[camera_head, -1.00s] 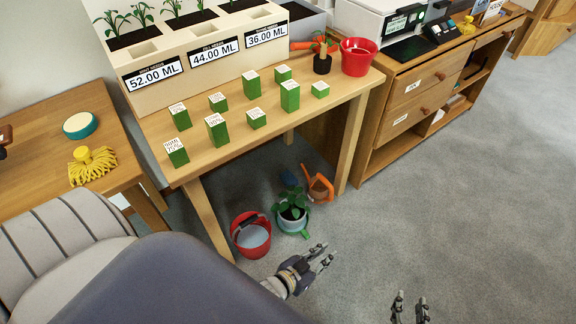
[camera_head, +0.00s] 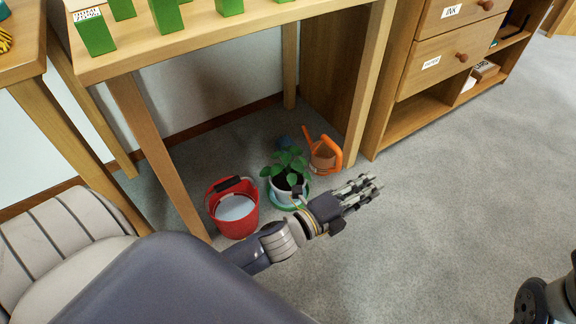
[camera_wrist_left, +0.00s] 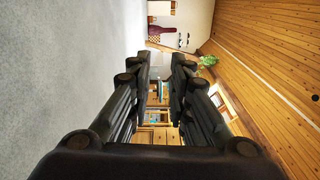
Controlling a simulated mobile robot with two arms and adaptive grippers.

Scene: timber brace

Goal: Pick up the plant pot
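The plant pot (camera_head: 279,190) is white with a leafy green plant (camera_head: 287,164) in it. It stands on the floor beneath the table, on a green saucer (camera_head: 302,198). My left gripper (camera_head: 370,186) is in front and to the right of the pot, apart from it, pointing to the right. The left forearm and wrist pass just in front of the pot's lower right side. In the left wrist view the two left fingers (camera_wrist_left: 163,62) are spread with an empty gap between them; the pot does not show there. My right gripper's fingers are out of view.
A red bucket (camera_head: 238,226) stands left of the pot, and an orange watering can (camera_head: 323,157) stands behind it on the right. Table legs (camera_head: 160,150) rise on both sides. A wooden cabinet (camera_head: 430,70) is at the right. The grey floor (camera_head: 440,190) in front is clear.

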